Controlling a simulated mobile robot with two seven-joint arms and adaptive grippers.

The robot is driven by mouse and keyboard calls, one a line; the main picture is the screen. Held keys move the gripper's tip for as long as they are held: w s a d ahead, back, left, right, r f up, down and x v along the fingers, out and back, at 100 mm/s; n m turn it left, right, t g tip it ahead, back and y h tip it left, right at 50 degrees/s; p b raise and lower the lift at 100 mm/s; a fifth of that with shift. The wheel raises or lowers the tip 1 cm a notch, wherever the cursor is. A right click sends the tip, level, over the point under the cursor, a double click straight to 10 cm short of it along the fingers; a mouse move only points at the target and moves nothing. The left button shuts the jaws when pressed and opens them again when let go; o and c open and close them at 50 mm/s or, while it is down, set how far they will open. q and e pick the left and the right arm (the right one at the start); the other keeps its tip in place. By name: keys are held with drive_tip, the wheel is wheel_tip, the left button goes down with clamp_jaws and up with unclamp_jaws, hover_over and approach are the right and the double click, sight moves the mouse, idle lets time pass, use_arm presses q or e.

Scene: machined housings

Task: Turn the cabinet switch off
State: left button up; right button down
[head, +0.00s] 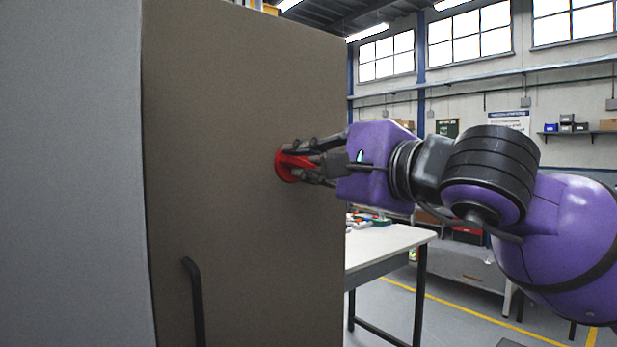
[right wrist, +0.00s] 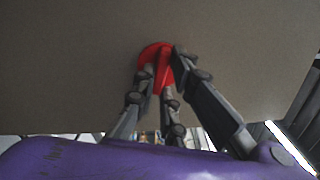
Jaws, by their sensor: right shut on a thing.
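The cabinet (head: 230,110) has a tall brown-grey front that fills the left and middle of the head view. A red rotary switch (head: 283,172) is mounted on it, at mid height near its right edge. My right gripper (head: 297,162) reaches in from the right and is shut on the switch's handle. In the right wrist view, the fingers (right wrist: 164,85) sit on both sides of the red handle (right wrist: 163,66), with the round red base behind on the panel. The fingers hide part of the handle. My left gripper is in neither view.
A black bar handle (head: 194,290) stands out from the cabinet's lower front. A white-topped table (head: 390,243) with small items stands to the right behind the cabinet. A shelf (head: 580,132) with boxes hangs on the far wall. Open floor shows at lower right.

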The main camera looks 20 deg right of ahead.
drive_tip(key=shift+n, duration=0.8)
drive_tip(key=shift+n+b, duration=0.45)
drive_tip(key=shift+n, duration=0.65)
drive_tip(key=c, duration=1.8)
unclamp_jaws()
drive_tip(key=v, duration=1.2)
drive_tip(key=shift+r, duration=0.1)
